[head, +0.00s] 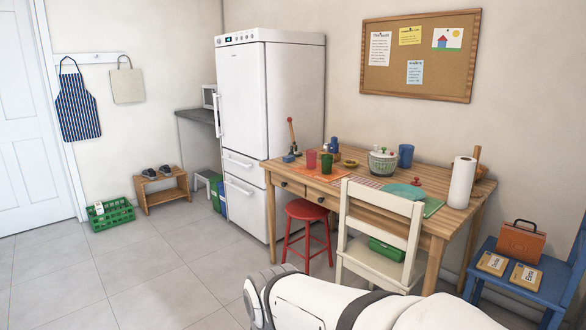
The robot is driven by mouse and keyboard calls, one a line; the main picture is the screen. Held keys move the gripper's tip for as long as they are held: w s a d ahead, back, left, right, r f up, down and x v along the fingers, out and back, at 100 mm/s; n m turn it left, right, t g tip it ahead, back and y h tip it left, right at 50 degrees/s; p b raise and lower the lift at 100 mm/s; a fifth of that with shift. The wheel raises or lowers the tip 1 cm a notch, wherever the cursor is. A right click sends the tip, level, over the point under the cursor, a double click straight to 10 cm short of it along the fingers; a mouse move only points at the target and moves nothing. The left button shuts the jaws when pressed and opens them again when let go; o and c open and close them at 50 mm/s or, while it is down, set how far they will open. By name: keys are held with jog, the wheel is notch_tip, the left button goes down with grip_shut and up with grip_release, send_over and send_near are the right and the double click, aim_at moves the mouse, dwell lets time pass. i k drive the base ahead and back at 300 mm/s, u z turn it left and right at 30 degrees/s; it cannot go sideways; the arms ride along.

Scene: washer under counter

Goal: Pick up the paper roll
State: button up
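The white paper roll (461,182) stands upright on the wooden table (395,183), near its right end. A wooden object sits just behind the roll and partly hides behind it. A white part of my arm reaches across the bottom of the head view, in front of the table and well apart from the roll. My gripper is not clearly visible, so I cannot see what it holds.
A cream chair (379,228) and a red stool (306,212) stand at the table's front side. A blue chair (540,275) bearing a toolbox-like orange case (521,243) is at the right. Open tiled floor (150,270) lies to the left.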

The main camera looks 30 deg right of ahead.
aim_at(464, 167)
jog(key=u, duration=0.35)
jog(key=k, duration=1.55)
jog(key=z, duration=1.7)
jog(key=i, duration=1)
jog(key=z, duration=0.1)
